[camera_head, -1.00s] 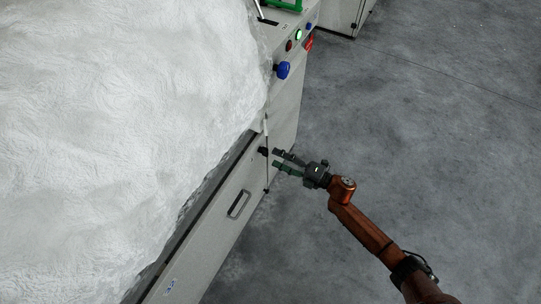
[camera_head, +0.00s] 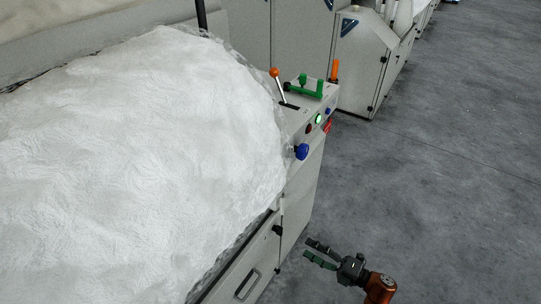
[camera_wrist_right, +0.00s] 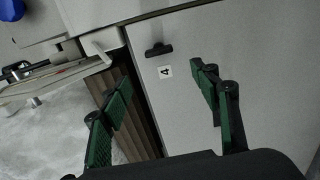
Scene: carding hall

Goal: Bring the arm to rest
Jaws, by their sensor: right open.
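My right gripper (camera_head: 318,254) is at the lower right of the head view, over the grey floor and to the right of the machine's cabinet side. Its two dark fingers with green pads are spread apart and hold nothing. In the right wrist view my right gripper (camera_wrist_right: 160,95) is open too, facing a pale cabinet panel (camera_wrist_right: 260,60) with a small dark handle and a label reading 4. The orange-brown wrist of my right arm (camera_head: 380,287) shows at the bottom edge of the head view. My left gripper is not in view.
A large white fibre mass (camera_head: 150,160) fills the left, beside a control panel with an orange-knobbed lever (camera_head: 277,84), a green handle (camera_head: 305,88), a blue knob (camera_head: 301,151) and small buttons. Other cabinets (camera_head: 365,60) stand behind. Open grey floor (camera_head: 450,180) lies at right.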

